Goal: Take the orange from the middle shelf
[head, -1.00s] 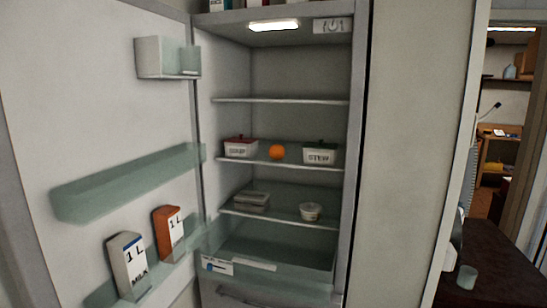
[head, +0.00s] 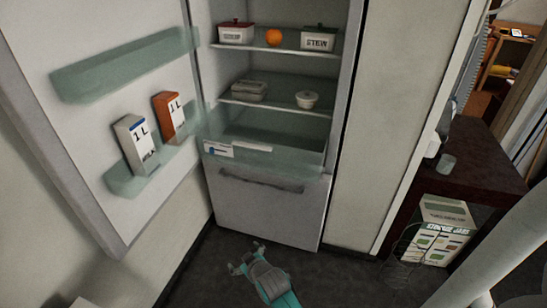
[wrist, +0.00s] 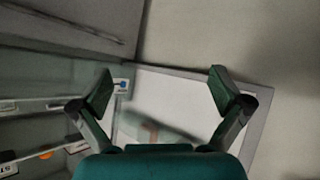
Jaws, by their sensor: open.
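The orange (head: 273,36) sits on the middle shelf (head: 272,48) of the open fridge. It lies between a red-lidded white container (head: 236,33) on its left and a dark-lidded container marked STEW (head: 318,39) on its right. My gripper (head: 236,258) is low over the floor in front of the fridge, well below the shelf. In the wrist view, my gripper (wrist: 162,85) has its fingers spread wide with nothing between them. The orange also shows small at the lower left of the wrist view (wrist: 45,154).
The fridge door (head: 90,130) stands open on the left, its bins holding two cartons (head: 137,143). Below are a shelf with a small tub (head: 306,99), and a drawer (head: 262,187). A dark table (head: 470,155) and a box (head: 440,232) are at the right.

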